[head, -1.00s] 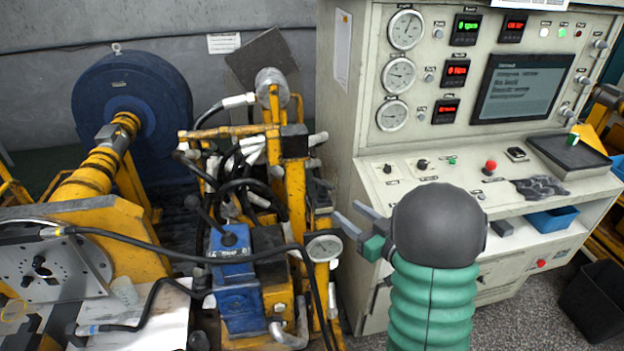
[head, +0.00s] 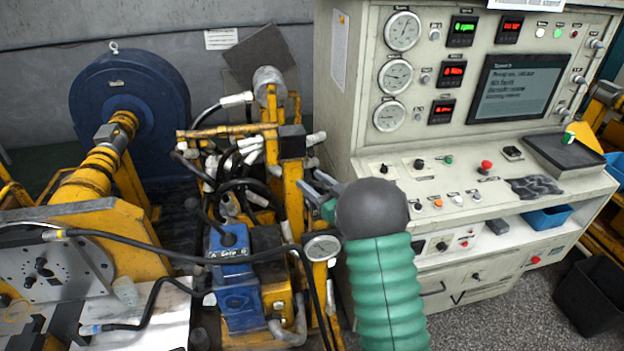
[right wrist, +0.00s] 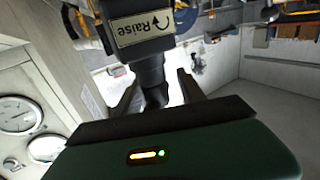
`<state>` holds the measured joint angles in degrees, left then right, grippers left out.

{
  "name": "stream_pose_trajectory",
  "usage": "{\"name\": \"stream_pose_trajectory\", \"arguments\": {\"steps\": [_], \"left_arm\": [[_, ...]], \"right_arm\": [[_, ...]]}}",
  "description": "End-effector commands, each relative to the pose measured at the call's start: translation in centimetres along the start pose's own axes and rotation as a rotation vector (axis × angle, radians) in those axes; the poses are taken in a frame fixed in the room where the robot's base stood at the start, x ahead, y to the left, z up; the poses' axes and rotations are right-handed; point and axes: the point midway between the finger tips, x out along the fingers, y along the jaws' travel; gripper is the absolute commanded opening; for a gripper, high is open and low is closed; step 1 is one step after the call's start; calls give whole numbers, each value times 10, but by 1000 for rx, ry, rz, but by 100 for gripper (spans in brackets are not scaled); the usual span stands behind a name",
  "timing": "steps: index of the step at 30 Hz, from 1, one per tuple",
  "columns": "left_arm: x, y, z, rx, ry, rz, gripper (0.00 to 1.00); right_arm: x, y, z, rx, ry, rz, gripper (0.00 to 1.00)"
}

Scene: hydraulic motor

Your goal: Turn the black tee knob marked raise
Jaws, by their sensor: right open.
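The black tee knob (right wrist: 143,28) marked "Raise" fills the top middle of the right wrist view, tilted in the picture. Its dark stem (right wrist: 152,82) comes down between the two fingers of my right gripper (right wrist: 160,88). The fingers are open, with bright gaps on both sides of the stem. I cannot tell how deep the stem sits between them. In the head view my right gripper (head: 314,186) points left beside the yellow frame, above the round gauge. I cannot pick out the knob there for sure. My left gripper is not in view.
The yellow frame (head: 293,205) with hoses and a small gauge (head: 322,246) stands close to the right gripper. The control console (head: 440,180) with dials and knobs is just right of it. A blue valve block (head: 230,255) sits lower left.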

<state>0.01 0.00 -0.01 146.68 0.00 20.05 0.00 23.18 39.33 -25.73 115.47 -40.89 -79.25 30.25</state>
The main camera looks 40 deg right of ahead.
Motion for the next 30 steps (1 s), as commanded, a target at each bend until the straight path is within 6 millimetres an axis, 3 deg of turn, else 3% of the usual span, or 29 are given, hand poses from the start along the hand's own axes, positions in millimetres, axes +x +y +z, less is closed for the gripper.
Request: {"name": "stream_pose_trajectory", "arguments": {"steps": [8, 19, 30], "left_arm": [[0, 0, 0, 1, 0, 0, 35], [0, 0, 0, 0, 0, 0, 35], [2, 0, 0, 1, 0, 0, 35]], "right_arm": [[4, 0, 0, 1, 0, 1, 47], [4, 0, 0, 0, 0, 1, 1], [3, 0, 0, 0, 1, 19, 0]]}}
